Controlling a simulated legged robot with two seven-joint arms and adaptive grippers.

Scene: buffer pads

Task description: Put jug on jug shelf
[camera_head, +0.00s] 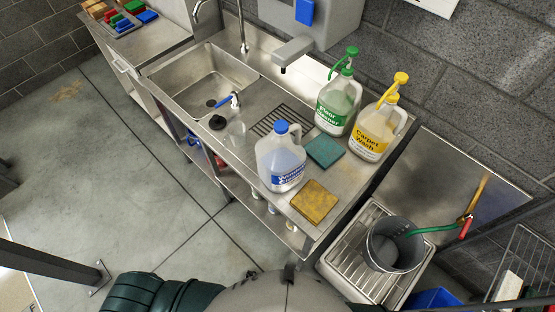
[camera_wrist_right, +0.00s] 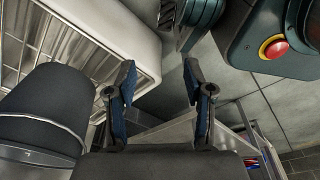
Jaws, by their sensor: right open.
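A jug (camera_head: 281,158) with a blue cap and blue label stands upright near the counter's front edge. A green-capped jug (camera_head: 338,106) and a yellow-topped jug (camera_head: 378,130) with pumps stand behind it, to the right. None of them shows in the right wrist view. No shelf is marked as the jug shelf; a lower shelf under the counter is partly visible, and I cannot tell if it is the one. My right gripper (camera_wrist_right: 158,84) is open with nothing between its fingers, in the right wrist view only. My left gripper is not in view.
A teal pad (camera_head: 325,150) and a yellow-brown pad (camera_head: 314,202) lie near the blue-capped jug. A sink (camera_head: 205,82) is at the left. A grey bucket (camera_head: 394,246) stands on a ribbed drainer at right. The floor at left is largely clear.

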